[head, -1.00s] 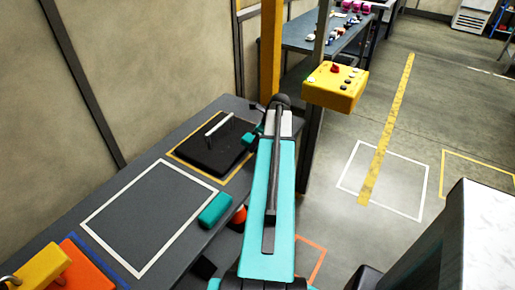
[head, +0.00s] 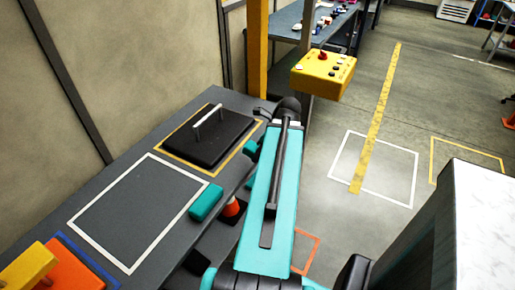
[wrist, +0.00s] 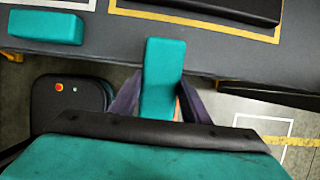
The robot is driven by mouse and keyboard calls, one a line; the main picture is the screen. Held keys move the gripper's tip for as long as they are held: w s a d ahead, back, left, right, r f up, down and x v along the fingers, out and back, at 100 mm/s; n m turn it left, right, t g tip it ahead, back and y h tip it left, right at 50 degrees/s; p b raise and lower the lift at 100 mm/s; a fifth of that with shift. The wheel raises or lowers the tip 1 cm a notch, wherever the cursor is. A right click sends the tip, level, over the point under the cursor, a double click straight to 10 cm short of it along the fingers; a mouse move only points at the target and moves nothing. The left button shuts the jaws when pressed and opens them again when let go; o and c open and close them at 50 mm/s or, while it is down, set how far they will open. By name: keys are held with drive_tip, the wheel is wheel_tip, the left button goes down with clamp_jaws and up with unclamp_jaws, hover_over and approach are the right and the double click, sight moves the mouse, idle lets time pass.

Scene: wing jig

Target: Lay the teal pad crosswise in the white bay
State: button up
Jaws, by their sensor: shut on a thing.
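My gripper (wrist: 160,88) is shut on a teal pad (wrist: 164,65), its dark fingers on both sides of it in the wrist view. The held pad points away from me and overlaps the bench's front edge. A second teal pad (wrist: 46,27) lies on the bench, left of my gripper; in the head view this pad (head: 206,202) lies by the white bay's right corner. The white bay (head: 180,169) is an empty white outline on the grey bench. In the head view my arm hides most of my gripper; a teal piece (head: 251,150) shows beside it.
A black plate with a pale handle (head: 208,137) fills the yellow-outlined bay behind the white bay. Orange and yellow blocks (head: 70,272) stand at the near left. A yellow button box (head: 323,74) on a post stands beyond my arm.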

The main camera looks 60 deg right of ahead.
drive_tip(key=shift+s+a+f+b, duration=0.25)
drive_tip(key=shift+s+b, duration=0.25)
drive_tip(key=shift+b, duration=2.35)
drive_tip(key=shift+s+a+b, duration=0.1)
drive_tip(key=shift+b, duration=0.3)
drive_tip(key=shift+s+a+r+b, duration=0.15)
drive_tip(key=shift+s+a+b, duration=0.1)
drive_tip(key=shift+b, duration=0.65)
drive_tip(key=shift+s+r+b, duration=0.1)
drive_tip(key=shift+r+b, duration=0.05)
drive_tip(key=shift+b, duration=0.2)
drive_tip(key=shift+a, duration=0.1)
